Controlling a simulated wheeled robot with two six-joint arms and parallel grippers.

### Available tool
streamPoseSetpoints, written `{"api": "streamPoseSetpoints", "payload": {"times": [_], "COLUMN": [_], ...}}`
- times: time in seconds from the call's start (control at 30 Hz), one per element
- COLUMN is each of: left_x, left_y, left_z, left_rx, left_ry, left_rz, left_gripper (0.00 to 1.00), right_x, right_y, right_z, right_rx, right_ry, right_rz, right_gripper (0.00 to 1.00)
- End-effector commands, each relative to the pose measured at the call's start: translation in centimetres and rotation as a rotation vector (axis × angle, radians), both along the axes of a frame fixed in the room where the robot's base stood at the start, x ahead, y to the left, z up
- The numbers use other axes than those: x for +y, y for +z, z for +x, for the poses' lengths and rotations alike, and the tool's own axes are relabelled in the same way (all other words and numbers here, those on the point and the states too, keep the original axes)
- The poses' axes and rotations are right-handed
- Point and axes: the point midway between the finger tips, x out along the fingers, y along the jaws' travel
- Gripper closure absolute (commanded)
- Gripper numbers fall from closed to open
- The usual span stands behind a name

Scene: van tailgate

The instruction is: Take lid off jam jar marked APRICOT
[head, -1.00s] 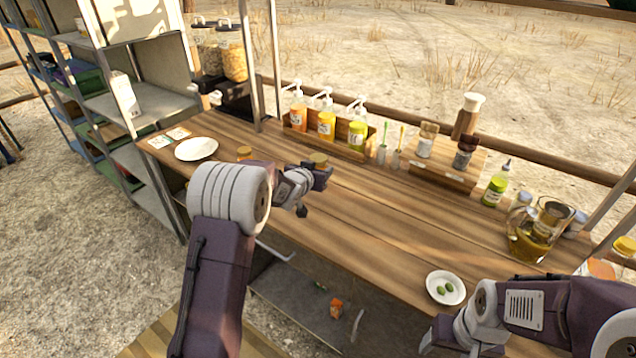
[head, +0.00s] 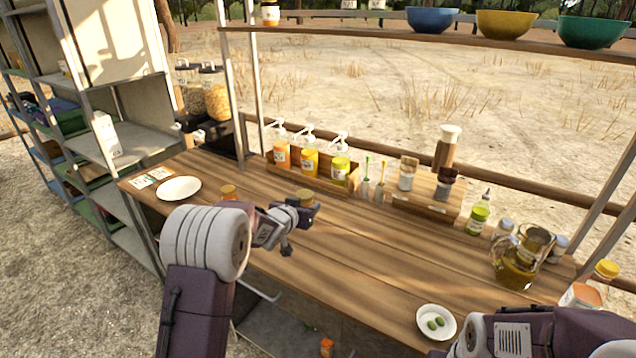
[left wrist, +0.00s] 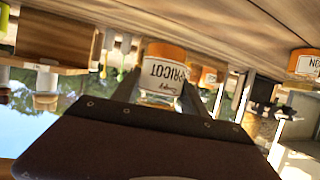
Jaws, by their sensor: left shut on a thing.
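The wooden counter (head: 350,250) is mostly clear in the middle. A white plate (head: 179,189) lies at the left, a small plate with green items (head: 437,321) at the front right. A bottle rack (head: 310,174) and a glass jug (head: 520,262) stand at the back and right.

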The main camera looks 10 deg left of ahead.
Motion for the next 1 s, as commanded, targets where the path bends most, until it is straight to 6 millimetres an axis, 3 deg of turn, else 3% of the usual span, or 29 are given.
{"api": "streamPoseSetpoints", "payload": {"times": [0.7,1.0], "left_x": [-12.0,-14.4], "left_y": [-5.4,-6.4], "left_z": [-11.2,-13.5], "left_rx": [0.002,0.000], "left_ry": [-0.536,-0.647], "left_rz": [-0.005,-0.004], "left_gripper": [1.00,1.00], "right_x": [0.0,0.0], "right_y": [0.0,0.0], "right_z": [0.0,0.0], "right_rx": [0.000,0.000], "right_ry": [0.000,0.000], "right_rz": [0.000,0.000], "right_gripper": [0.32,0.32]}}
